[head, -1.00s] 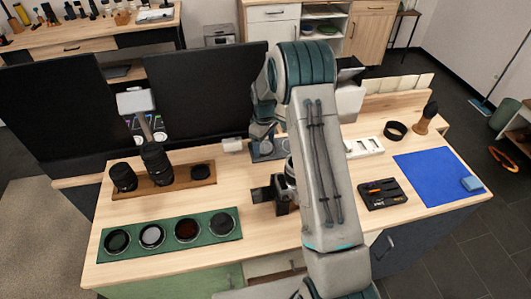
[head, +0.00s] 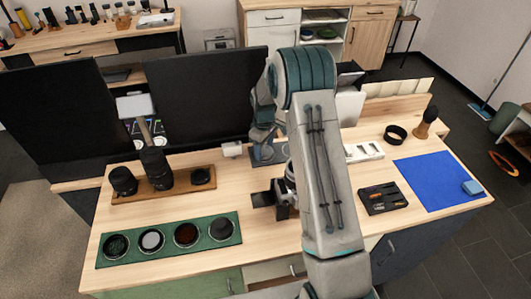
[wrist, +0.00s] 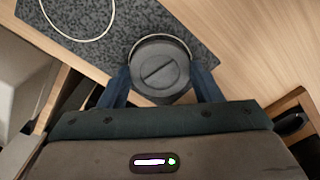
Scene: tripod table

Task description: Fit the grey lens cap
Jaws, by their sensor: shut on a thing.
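The grey lens cap (wrist: 160,68) is a dark grey disc with a straight bar across its face in the wrist view. My gripper (wrist: 160,88) has its two blue fingers closed on either side of it. The cap shows over the corner of a dark speckled mat (wrist: 130,25); I cannot tell whether it touches it. In the head view my gripper (head: 262,138) is over the small dark mat behind the camera (head: 272,197). My forearm hides part of the camera, and I cannot make out its lens front.
A wooden tray (head: 180,190) with tall black lenses stands at the left, and a green tray (head: 217,250) with several round filters in front. At the right are a black tool tray (head: 372,206), a blue cloth (head: 430,185) and a black ring (head: 396,132). Monitors stand behind.

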